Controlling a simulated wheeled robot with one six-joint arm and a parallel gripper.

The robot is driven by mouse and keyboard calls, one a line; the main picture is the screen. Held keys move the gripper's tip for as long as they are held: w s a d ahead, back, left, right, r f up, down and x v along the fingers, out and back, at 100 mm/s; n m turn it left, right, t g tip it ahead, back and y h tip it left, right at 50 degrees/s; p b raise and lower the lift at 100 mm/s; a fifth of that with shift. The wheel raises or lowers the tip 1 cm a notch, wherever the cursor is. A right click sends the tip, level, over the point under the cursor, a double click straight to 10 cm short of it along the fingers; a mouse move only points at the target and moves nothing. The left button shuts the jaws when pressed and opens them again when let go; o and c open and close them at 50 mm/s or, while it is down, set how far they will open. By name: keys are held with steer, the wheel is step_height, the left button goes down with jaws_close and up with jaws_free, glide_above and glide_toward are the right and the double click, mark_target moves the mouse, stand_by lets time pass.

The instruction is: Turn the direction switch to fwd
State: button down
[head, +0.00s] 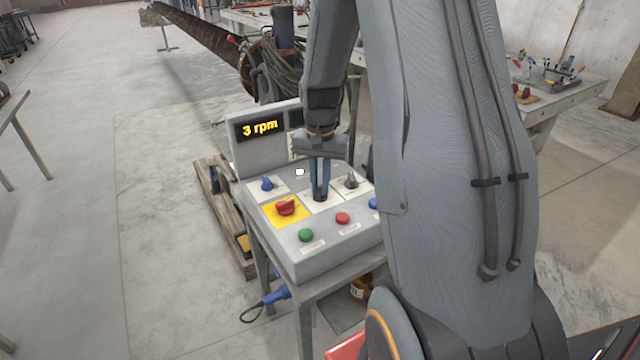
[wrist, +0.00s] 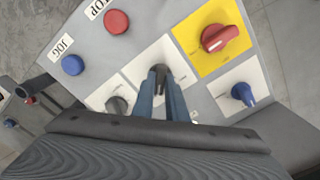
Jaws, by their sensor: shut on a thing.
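A grey control box (head: 300,259) stands on a small table. My gripper (head: 320,192) reaches down onto the middle of its sloped panel. In the wrist view its two blue fingers (wrist: 161,84) are shut on a black switch knob (wrist: 160,69) on a white plate, between the other knobs. I take this knob for the direction switch, but its small label print cannot be read, so its setting is unclear. The fingers hide part of the knob and plate.
Around the held knob are a red knob (head: 286,207) on a yellow plate, a blue knob (head: 267,184) and a grey knob (head: 351,181). Green (head: 305,235), red (head: 342,218) and blue (head: 375,204) buttons line the front. A display (head: 260,128) reads 3 rpm.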

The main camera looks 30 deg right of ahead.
mark_target(320, 188)
stand_by(0.4)
steer(key=c, duration=1.8)
jaws_free()
steer(key=shift+o, duration=0.2)
steer(key=shift+r, duration=0.1)
step_height(320, 188, up, 8)
steer(key=shift+f+b, duration=0.2)
steer(key=shift+b, duration=0.7)
